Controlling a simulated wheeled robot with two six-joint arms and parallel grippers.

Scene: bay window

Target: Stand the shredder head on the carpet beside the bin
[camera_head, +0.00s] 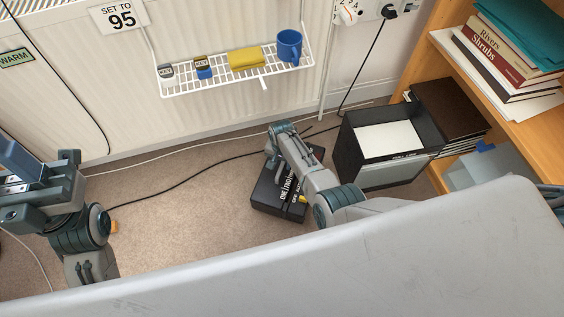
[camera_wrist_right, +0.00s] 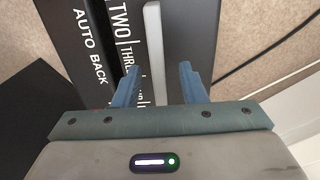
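The shredder head (camera_head: 262,197), a black box with white lettering, rests on the carpet left of the bin (camera_head: 433,153), with a gap between them. The bin is black with a grey front and shows white inside. My right gripper (camera_head: 273,163) is over the far part of the head, and my arm hides some of it. In the right wrist view its two fingers (camera_wrist_right: 158,72) are apart on either side of a light grey bar (camera_wrist_right: 154,40) on the shredder head (camera_wrist_right: 185,35), with gaps at both sides. My left gripper (camera_head: 20,180) is at the left edge, away from both; its fingertips are unclear.
A black cord (camera_head: 190,178) crosses the carpet; another runs up to a wall plug (camera_head: 389,11). A white wire shelf (camera_head: 215,86) holds a blue mug (camera_head: 289,46) and a yellow item (camera_head: 246,58). A wooden bookcase (camera_head: 468,68) stands right. Carpet (camera_head: 175,230) is free left of the head.

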